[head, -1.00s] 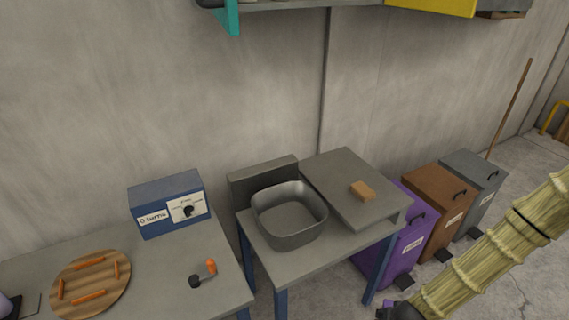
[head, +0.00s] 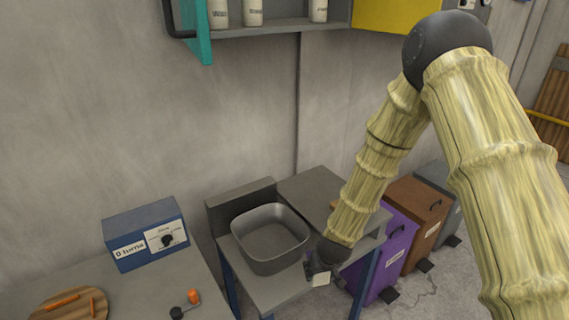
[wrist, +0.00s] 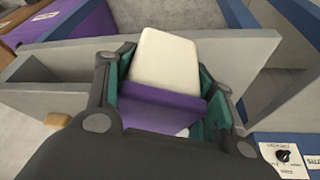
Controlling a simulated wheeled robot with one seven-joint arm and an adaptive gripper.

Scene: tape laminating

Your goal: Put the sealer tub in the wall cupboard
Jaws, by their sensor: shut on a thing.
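My gripper (head: 318,268) is low in front of the grey bench (head: 262,290), beside the basin. In the wrist view, my gripper (wrist: 165,88) is shut on the sealer tub (wrist: 163,62), which shows a cream part and a purple band between the teal finger pads. In the head view only a small pale part of the tub (head: 321,280) shows; its label is not readable. The wall cupboard (head: 282,27) is high on the wall at the top, with several white bottles on its shelf. A teal door (head: 196,32) stands open at its left; a yellow panel (head: 395,14) covers its right part.
A grey basin (head: 270,238) stands on the bench next to my gripper. A blue control box (head: 146,232) and a round wooden board (head: 70,308) are at left. Purple (head: 388,255), brown (head: 418,210) and grey bins stand at right. The wall below the cupboard is clear.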

